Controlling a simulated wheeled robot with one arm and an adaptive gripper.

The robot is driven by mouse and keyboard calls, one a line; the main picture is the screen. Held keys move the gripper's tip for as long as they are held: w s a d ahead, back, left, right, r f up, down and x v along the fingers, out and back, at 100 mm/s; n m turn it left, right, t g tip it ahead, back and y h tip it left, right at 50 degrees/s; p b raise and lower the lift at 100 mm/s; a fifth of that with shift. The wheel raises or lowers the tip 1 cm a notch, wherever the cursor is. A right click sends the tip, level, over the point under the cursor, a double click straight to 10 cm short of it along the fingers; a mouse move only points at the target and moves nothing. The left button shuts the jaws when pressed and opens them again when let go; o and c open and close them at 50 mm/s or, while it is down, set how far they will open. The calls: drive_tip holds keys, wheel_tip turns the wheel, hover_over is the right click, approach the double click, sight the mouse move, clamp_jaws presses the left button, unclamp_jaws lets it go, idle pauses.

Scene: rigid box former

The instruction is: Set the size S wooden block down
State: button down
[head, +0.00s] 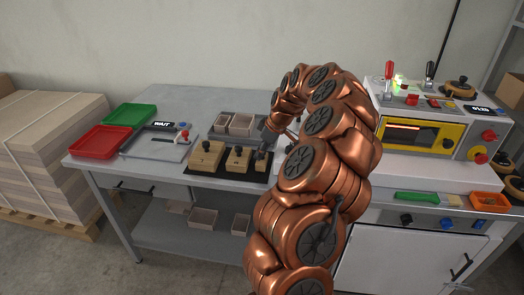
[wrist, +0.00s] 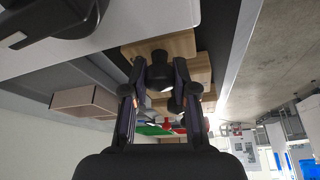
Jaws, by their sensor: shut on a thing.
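The size S wooden block (head: 260,166) is the small one at the right end of a row of three knobbed blocks on a black mat (head: 224,175). My gripper (head: 264,147) is directly above it. In the wrist view my gripper (wrist: 160,85) has its two fingers closed around the dark knob of the nearest wooden block (wrist: 178,44). The block looks level and is at or very near the mat; I cannot tell whether it touches. The medium block (head: 236,163) and the large block (head: 204,161) stand to its left.
Grey boxes (head: 235,124) sit in a tray just behind the blocks. A panel with a WAIT display (head: 162,125), a red tray (head: 99,142) and a green tray (head: 130,116) are to the left. A white machine with a yellow-framed window (head: 448,138) stands right of my arm.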

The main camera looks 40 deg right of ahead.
drive_tip(key=c, duration=0.9)
unclamp_jaws()
drive_tip(key=shift+f, duration=0.1)
drive_tip(key=b+v, duration=0.2)
drive_tip(key=v, duration=1)
drive_tip(key=s+a+r+n+g, duration=0.1)
drive_tip(key=a, duration=1.4)
drive_tip(key=s+a+r+g, duration=0.2)
drive_tip(key=a, duration=1.2)
drive_tip(key=s+a+f+m+g, duration=0.1)
drive_tip(key=s+a+f, duration=0.2)
drive_tip(key=s, duration=0.4)
drive_tip(key=s+a+f+m+g+h, duration=0.1)
drive_tip(key=s+a+f+m, duration=0.1)
drive_tip(key=s, duration=0.6)
drive_tip(key=s+a+f+m+g, duration=0.1)
drive_tip(key=s+a+f+m, duration=0.1)
drive_tip(key=s+a+f, duration=0.3)
drive_tip(key=s, duration=0.3)
drive_tip(key=shift+h, duration=0.3)
